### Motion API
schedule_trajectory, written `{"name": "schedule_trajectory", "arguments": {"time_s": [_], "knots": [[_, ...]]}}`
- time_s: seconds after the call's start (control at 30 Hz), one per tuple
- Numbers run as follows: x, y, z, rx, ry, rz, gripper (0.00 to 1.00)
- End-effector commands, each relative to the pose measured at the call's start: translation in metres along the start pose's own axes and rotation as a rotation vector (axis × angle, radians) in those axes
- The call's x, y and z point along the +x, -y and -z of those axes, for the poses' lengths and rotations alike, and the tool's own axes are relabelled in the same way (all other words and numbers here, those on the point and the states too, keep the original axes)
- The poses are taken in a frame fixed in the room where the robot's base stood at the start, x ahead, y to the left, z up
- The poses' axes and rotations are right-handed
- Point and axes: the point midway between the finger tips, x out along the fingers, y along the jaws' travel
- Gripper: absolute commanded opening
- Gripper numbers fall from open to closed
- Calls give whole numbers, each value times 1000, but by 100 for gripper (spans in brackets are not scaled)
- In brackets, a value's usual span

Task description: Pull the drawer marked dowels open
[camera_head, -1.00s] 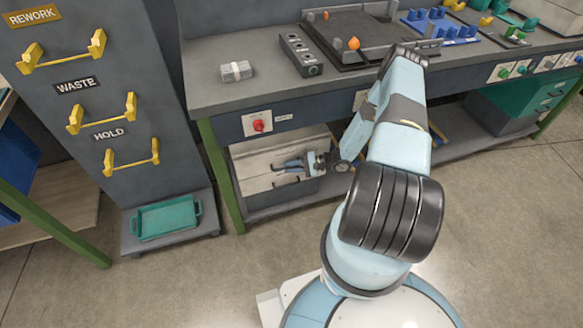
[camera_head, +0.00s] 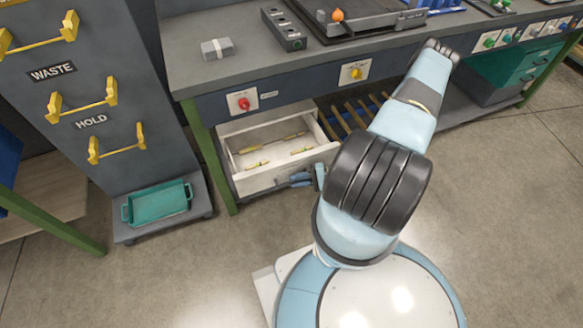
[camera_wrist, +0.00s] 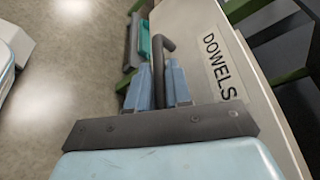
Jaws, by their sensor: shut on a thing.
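The white drawer (camera_head: 262,180) under the workbench is pulled out, and its inside shows from above. Several thin wooden pieces with yellowish ends lie on its floor. In the wrist view, the drawer front (camera_wrist: 262,92) carries the label DOWELS (camera_wrist: 219,66). A dark bar handle (camera_wrist: 165,50) stands out from that front. My gripper (camera_wrist: 166,82) is shut on the handle, with one blue finger on each side of it. In the head view, my gripper (camera_head: 307,177) is at the drawer's front, partly hidden by my arm.
A grey cabinet with yellow handles, marked WASTE (camera_head: 52,72) and HOLD (camera_head: 91,121), stands at the left. A teal tray (camera_head: 158,204) sits low in front of it. A slatted shelf (camera_head: 352,115) lies right of the drawer. The floor before the bench is clear.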

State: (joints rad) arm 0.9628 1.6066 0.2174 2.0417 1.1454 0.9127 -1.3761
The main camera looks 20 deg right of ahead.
Motion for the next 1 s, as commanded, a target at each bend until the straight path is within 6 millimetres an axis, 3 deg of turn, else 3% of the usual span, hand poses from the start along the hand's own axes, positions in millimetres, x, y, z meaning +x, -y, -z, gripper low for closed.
{"name": "schedule_trajectory", "arguments": {"time_s": [0.3,0.77,0.8,1.0], "knots": [[-12,-21,-27,1,-2,-3,0],[-13,-24,-30,1,-1,-5,0],[-13,-24,-30,1,-1,-5,21],[-13,-24,-30,0,-1,-3,40]]}}
